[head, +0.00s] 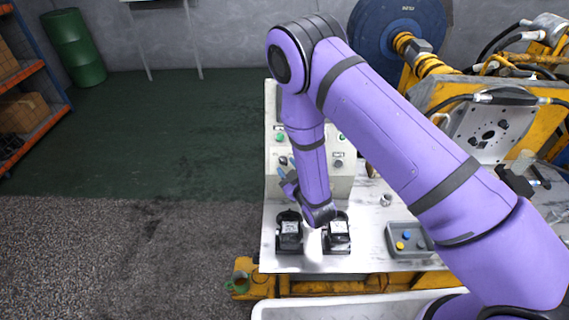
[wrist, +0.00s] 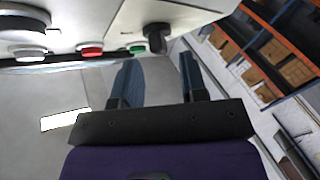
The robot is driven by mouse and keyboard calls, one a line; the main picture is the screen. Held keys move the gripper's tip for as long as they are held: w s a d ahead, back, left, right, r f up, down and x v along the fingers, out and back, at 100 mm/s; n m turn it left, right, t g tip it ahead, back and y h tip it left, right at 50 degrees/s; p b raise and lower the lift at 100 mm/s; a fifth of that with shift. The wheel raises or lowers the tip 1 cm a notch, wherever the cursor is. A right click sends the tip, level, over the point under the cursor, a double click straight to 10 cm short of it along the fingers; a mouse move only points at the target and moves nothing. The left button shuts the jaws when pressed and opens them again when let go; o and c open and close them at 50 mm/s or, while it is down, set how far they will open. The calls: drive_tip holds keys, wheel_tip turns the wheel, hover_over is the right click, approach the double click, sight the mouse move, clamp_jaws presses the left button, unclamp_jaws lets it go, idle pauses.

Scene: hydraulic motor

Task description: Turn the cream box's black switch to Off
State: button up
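The cream box (head: 338,185) stands on the white table, partly hidden behind my arm in the head view. Its panel (wrist: 205,15) fills the top of the wrist view. The black switch (wrist: 157,38) sticks out of that panel, beside a green button (wrist: 137,49). In the head view, a dark knob (head: 283,160) shows at the box's left side, close to my gripper (head: 287,175). In the wrist view my gripper (wrist: 157,72) is open and empty. Its two blue fingers point toward the panel, with the switch ahead between them, apparently apart from it. The switch's marking is too small to read.
A red button (wrist: 90,51) and a white button (wrist: 31,53) sit along the same panel.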

sight(283, 161)
drive_tip(key=shift+x, duration=1.3)
drive_tip(key=shift+c, duration=0.2)
drive_tip(key=c, duration=0.6)
drive_tip(key=shift+n+g+y, duration=0.5)
drive_tip(key=shift+n, duration=0.4)
drive_tip(key=o, duration=0.6)
drive_tip(key=shift+o, duration=0.2)
